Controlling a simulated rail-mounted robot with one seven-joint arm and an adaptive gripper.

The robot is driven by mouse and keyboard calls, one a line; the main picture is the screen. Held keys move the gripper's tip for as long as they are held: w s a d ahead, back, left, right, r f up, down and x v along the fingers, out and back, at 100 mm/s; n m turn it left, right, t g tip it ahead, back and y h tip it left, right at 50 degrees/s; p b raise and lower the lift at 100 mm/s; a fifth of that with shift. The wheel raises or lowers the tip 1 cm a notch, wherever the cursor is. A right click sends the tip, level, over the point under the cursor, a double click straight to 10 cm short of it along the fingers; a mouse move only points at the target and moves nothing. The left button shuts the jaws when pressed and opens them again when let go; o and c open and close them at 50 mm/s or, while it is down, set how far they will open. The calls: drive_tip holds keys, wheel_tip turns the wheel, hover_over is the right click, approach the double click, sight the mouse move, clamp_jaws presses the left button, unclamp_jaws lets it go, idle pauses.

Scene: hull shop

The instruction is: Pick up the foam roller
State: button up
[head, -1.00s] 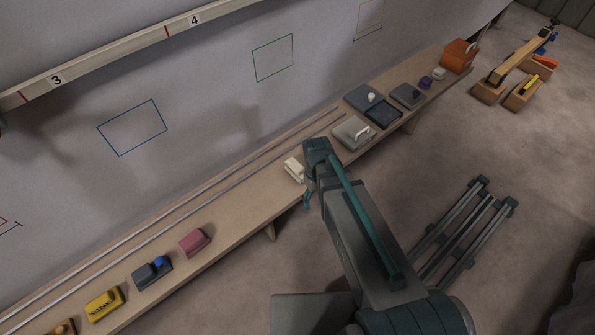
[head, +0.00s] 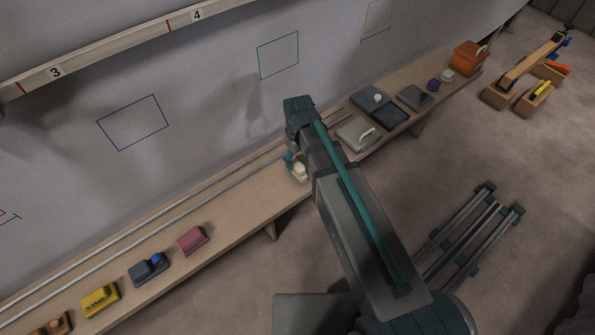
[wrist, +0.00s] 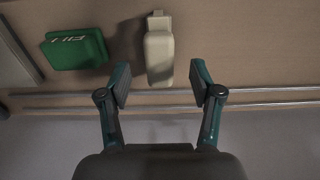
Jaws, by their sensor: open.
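A cream block with rounded edges and a narrow tab at one end, which looks like the foam roller (head: 300,174), lies on the long wooden bench (head: 240,208). It is partly hidden by my arm in the head view. In the wrist view the cream roller (wrist: 159,52) is upper centre, its tab pointing away from me. My gripper (wrist: 160,82) is open, with a finger on either side of the roller's near end and gaps on both sides. In the head view my gripper (head: 292,160) is small and partly hidden at the roller.
A green block (wrist: 75,49) lies left of the roller in the wrist view. Two thin rails (head: 150,229) run along the bench's wall side. A grey float with a white handle (head: 357,133) lies to the right, a pink block (head: 192,241) to the left.

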sight(298, 163)
drive_tip(key=shift+w+a+f+p, duration=0.15)
drive_tip(key=shift+f+p, duration=0.1)
drive_tip(key=shift+f, duration=1.35)
drive_tip(key=shift+w+f+p, duration=0.1)
drive_tip(key=shift+f+p, duration=0.1)
drive_tip(key=shift+f, duration=1.4)
clamp_jaws()
